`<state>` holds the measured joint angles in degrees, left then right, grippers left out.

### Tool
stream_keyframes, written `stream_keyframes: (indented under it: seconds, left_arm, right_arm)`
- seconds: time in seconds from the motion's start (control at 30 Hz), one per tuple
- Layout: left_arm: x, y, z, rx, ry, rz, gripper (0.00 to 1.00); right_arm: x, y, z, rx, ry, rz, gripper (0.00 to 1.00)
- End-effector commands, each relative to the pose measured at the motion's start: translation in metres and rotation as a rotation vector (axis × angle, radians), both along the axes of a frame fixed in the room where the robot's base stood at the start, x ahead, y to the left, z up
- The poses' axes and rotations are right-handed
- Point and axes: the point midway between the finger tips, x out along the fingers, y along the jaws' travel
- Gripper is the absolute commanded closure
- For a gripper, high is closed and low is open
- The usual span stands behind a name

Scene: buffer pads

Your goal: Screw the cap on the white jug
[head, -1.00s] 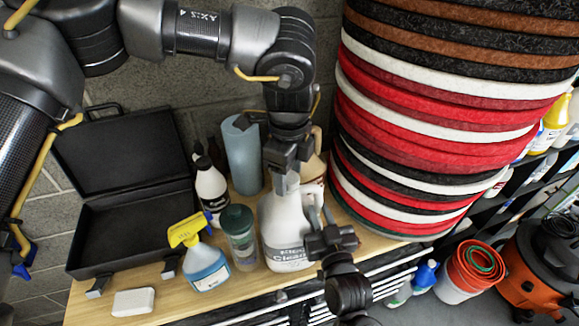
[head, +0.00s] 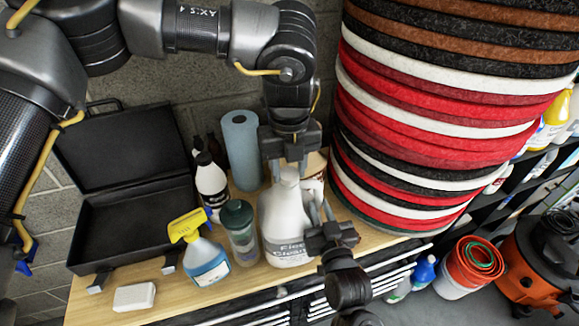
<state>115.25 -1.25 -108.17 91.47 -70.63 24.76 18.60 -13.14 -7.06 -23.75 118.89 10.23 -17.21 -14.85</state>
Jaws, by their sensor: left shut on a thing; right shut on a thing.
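The white jug (head: 282,215) stands upright on the wooden bench in the head view, its grey label facing front. My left gripper (head: 288,168) points down over the jug's mouth and is shut on the cap. The cap is mostly hidden between its fingers, so I cannot tell how it sits on the neck. My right gripper (head: 319,215) comes from the lower right and is shut on the jug at its handle side. The handle is largely hidden by the fingers.
Left of the jug stand a green-lidded container (head: 240,230), a yellow-topped spray bottle (head: 203,258), a white bottle (head: 211,186) and a blue roll (head: 241,150). An open black case (head: 125,215) lies further left. A tall pad stack (head: 430,125) closes off the right.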

Motion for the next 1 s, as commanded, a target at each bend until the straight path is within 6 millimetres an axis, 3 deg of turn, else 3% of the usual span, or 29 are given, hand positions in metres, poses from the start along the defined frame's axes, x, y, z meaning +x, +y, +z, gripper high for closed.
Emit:
stream_keyframes:
  seconds: [0.2, 0.37, 0.4, 0.57, 0.87, 1.0]
  left_arm:
    - [0.000, 0.000, 0.000, 0.000, 0.000, -0.438, 0.89]
    - [0.000, 0.000, 0.000, 0.000, 0.000, -0.451, 0.89]
    - [0.000, 0.000, 0.000, 0.000, 0.000, -0.450, 0.58]
    - [0.000, 0.000, 0.000, 0.000, -0.001, -0.449, 0.37]
    - [0.000, 0.000, 0.001, 0.000, -0.001, -0.448, 0.36]
    - [0.001, 0.000, 0.014, 0.001, -0.004, -0.447, 0.36]
  right_arm:
    - [0.000, 0.000, 0.000, 0.000, -0.001, -0.001, 1.00]
    - [0.000, 0.000, 0.000, 0.000, -0.001, -0.001, 1.00]
    - [0.000, 0.000, 0.000, 0.000, -0.001, -0.001, 1.00]
    - [0.000, 0.000, 0.000, 0.000, -0.001, -0.001, 1.00]
    - [0.000, 0.000, 0.000, 0.000, -0.001, -0.001, 1.00]
    - [0.000, 0.000, 0.001, 0.000, -0.001, -0.001, 1.00]
